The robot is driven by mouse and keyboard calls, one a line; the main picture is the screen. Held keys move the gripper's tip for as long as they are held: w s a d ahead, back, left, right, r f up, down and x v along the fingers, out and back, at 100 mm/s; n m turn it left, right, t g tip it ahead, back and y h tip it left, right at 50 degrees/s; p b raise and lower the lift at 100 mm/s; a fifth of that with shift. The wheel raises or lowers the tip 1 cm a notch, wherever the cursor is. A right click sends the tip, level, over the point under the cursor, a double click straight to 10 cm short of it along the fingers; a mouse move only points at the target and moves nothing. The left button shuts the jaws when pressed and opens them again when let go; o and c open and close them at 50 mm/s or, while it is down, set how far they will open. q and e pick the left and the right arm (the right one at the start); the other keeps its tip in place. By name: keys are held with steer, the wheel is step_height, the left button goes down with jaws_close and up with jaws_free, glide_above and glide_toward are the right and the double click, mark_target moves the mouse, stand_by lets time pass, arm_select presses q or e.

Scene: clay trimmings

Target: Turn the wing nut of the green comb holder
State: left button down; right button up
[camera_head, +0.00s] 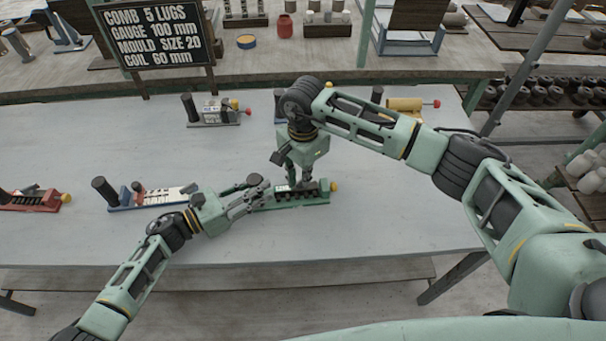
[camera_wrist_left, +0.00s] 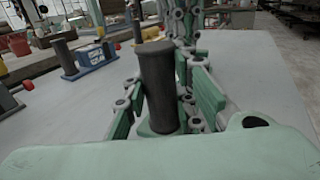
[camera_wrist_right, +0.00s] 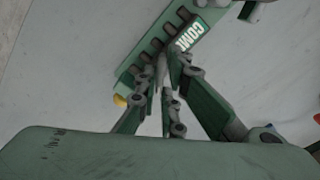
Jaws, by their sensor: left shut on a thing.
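The green comb holder (camera_head: 290,204) lies on the grey table, with a dark upright handle at its left end and a yellow knob (camera_head: 334,186) at its right end. My left gripper (camera_head: 262,192) is shut on the dark handle (camera_wrist_left: 158,90), which stands between its fingers in the left wrist view. My right gripper (camera_head: 303,183) points down over the middle of the holder. In the right wrist view its fingertips (camera_wrist_right: 163,72) are close together at the row of dark comb lugs, beside a white label (camera_wrist_right: 192,34). I cannot make out the wing nut; the fingers may hide it.
A blue holder (camera_head: 125,207) and a red holder (camera_head: 18,205) lie to the left. A grey holder (camera_head: 215,113) and a yellow one (camera_head: 404,105) stand behind. A black sign (camera_head: 155,38) reads comb 5 lugs, gauge 100 mm. The table's front and right are clear.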

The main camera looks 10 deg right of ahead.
steer(key=shift+m, duration=0.3)
jaws_close()
steer(key=m, duration=1)
steer(key=shift+m, duration=0.4)
steer(key=m, duration=1)
steer(key=shift+m, duration=0.3)
steer(key=o, duration=0.6)
jaws_free()
